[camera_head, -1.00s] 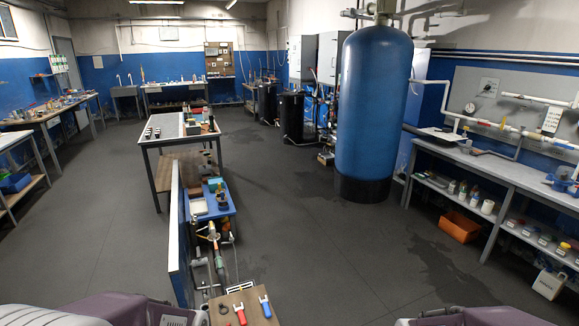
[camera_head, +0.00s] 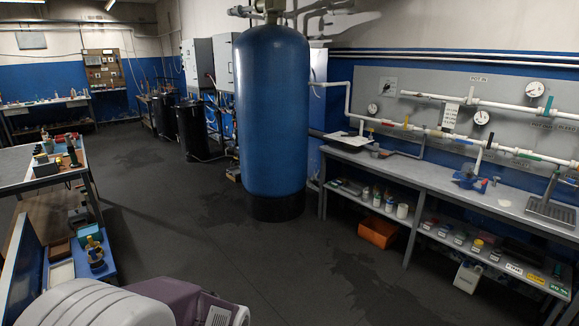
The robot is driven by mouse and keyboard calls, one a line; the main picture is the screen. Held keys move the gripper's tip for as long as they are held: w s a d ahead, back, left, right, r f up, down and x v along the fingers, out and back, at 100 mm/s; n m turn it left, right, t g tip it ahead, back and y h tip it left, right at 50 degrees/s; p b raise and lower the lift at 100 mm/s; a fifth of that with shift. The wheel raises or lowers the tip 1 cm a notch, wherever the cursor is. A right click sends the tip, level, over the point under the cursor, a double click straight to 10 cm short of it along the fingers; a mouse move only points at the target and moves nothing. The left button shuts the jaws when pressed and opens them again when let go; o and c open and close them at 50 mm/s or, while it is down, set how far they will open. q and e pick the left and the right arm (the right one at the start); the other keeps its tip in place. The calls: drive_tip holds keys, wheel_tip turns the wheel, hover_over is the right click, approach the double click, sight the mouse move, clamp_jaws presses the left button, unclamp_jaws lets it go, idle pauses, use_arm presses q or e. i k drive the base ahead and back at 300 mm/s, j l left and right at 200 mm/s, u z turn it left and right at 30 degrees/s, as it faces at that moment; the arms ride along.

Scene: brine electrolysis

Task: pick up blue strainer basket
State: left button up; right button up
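A small blue object (camera_head: 470,180) sits on the grey bench top at the right, below the wall pipes. It is too small to tell whether it is the blue strainer basket. A smaller blue piece (camera_head: 496,180) is just right of it. Neither of my grippers is in view; only white and purple parts of my own body show at the bottom left. The blue object is well away from them, across open floor.
The long grey bench (camera_head: 400,165) runs along the right wall, with bins and bottles on its lower shelf. An orange crate (camera_head: 377,232) is under it. A tall blue tank (camera_head: 272,120) stands left of it. The dark floor (camera_head: 310,275) between is clear.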

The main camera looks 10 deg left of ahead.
sight(95, 259)
drive_tip(key=i+j+u, duration=0.15)
drive_tip(key=i+u, duration=0.3)
drive_tip(key=i, duration=0.2)
drive_tip(key=i+u, duration=0.45)
drive_tip(key=i, duration=0.2)
drive_tip(key=i+l+u, duration=0.4)
drive_tip(key=i, duration=0.2)
drive_tip(key=i+j+u, duration=0.15)
drive_tip(key=i+u, duration=0.2)
drive_tip(key=i, duration=0.2)
drive_tip(key=i+u, duration=0.35)
drive_tip(key=i, duration=0.2)
drive_tip(key=i+l+u, duration=0.15)
drive_tip(key=i+u, duration=0.2)
drive_tip(key=i, duration=0.25)
drive_tip(key=i+l+u, duration=0.35)
drive_tip(key=i, duration=0.2)
drive_tip(key=i+j+u, duration=0.1)
drive_tip(key=i+u, duration=0.65)
drive_tip(key=u, duration=0.15)
drive_tip(key=i+l+u, duration=0.2)
drive_tip(key=i+u, duration=0.25)
drive_tip(key=k, duration=0.1)
